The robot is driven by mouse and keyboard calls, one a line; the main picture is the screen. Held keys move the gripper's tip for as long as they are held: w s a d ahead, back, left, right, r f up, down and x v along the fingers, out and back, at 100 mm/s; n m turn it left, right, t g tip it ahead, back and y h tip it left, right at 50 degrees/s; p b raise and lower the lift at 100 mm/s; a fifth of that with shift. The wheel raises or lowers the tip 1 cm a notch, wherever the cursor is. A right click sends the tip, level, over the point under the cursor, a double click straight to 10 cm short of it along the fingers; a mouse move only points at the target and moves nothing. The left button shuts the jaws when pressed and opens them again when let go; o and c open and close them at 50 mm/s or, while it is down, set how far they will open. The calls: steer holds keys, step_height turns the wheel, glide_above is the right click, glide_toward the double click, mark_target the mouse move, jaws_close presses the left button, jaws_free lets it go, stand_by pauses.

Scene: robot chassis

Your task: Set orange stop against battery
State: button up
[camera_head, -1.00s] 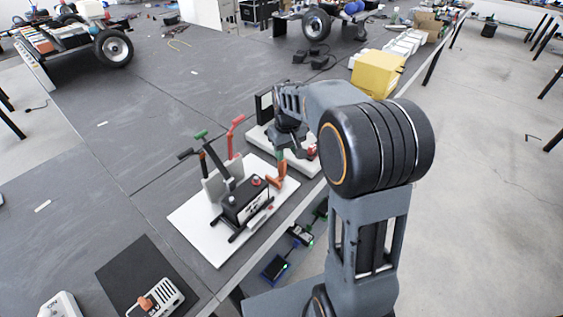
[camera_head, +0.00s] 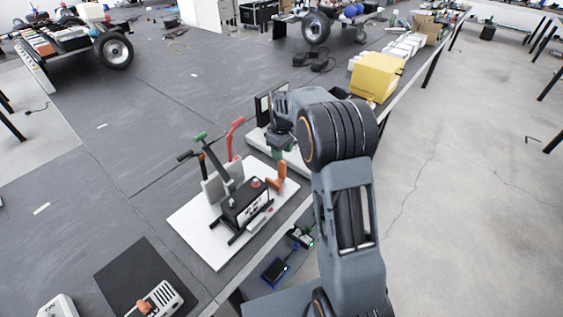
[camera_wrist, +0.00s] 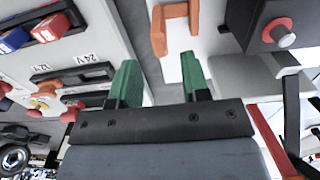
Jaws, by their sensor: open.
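The orange stop (camera_head: 277,178) stands on the white base plate (camera_head: 191,222), at the right side of the plate. The battery (camera_head: 241,205), a black box with a red terminal, sits to its left on black rails. A gap shows between them. In the wrist view the orange stop (camera_wrist: 158,32) is a bent bracket beyond my fingertips, and the battery (camera_wrist: 253,22) with its red-ringed post is at upper right. My gripper (camera_wrist: 160,74) has green fingers spread apart with nothing between them. In the head view my gripper (camera_head: 276,153) is just behind the stop, partly hidden by my arm.
A panel with switches marked 24V and 12V (camera_wrist: 72,72) is close at left in the wrist view. A yellow bin (camera_head: 376,76) stands at back right. The dark table left of the plate is clear.

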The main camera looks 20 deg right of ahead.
glide_above(277, 174)
steer(key=s+d, duration=0.1)
steer(key=d, duration=0.1)
steer(key=shift+a+f, duration=0.2)
steer(key=shift+f, duration=2.55)
jaws_close()
